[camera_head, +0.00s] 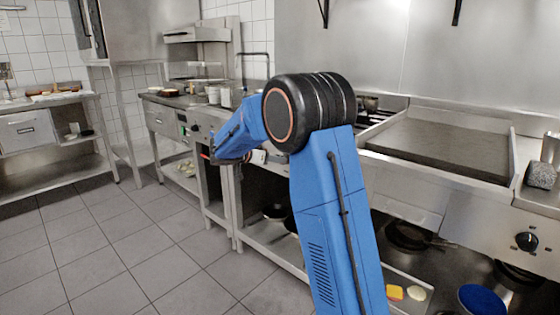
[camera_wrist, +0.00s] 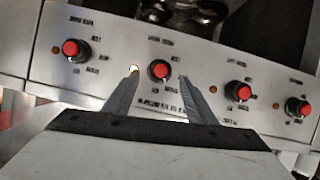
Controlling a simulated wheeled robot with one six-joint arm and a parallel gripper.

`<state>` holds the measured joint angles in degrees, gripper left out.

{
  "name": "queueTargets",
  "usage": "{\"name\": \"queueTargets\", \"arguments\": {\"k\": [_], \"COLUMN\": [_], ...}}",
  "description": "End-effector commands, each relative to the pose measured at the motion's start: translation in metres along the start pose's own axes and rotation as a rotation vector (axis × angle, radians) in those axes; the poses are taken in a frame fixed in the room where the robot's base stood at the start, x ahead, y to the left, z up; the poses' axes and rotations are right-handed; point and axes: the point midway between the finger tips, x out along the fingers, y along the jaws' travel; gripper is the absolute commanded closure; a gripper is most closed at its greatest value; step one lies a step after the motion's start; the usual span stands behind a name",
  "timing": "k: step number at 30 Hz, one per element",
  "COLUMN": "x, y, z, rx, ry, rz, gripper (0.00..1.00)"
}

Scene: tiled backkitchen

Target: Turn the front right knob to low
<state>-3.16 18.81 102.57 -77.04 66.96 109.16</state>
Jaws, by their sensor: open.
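In the wrist view, a steel control panel (camera_wrist: 110,62) carries a tilted row of several black knobs with red caps. One knob (camera_wrist: 159,70) lies between the fingertips of my gripper (camera_wrist: 161,76) in the picture. Its jaws are apart and hold nothing; I cannot tell whether they touch this knob. Another knob (camera_wrist: 74,49) is to its left, and two more, a middle-right knob (camera_wrist: 238,93) and a far-right knob (camera_wrist: 297,107), are to its right. The labels are too blurred to tell which is the front right knob. In the head view, my arm hides most of this panel.
In the head view, a flat griddle (camera_head: 435,140) is at the right, with a black knob (camera_head: 527,241) on its front. A steel side table (camera_head: 30,134) stands at the left. The tiled floor (camera_head: 130,250) is clear. In the wrist view, burner parts (camera_wrist: 185,12) show above the panel.

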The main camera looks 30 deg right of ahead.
Motion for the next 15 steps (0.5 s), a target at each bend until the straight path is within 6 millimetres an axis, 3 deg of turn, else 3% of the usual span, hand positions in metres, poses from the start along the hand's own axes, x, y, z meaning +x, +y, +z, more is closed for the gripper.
{"name": "queueTargets", "arguments": {"k": [6, 15], "x": [0.030, 0.043], "y": [0.000, 0.000], "z": [0.001, 0.000], "rx": [0.000, 0.000], "ry": [-0.001, 0.000], "rz": [0.001, 0.000], "gripper": [0.49, 0.49]}}
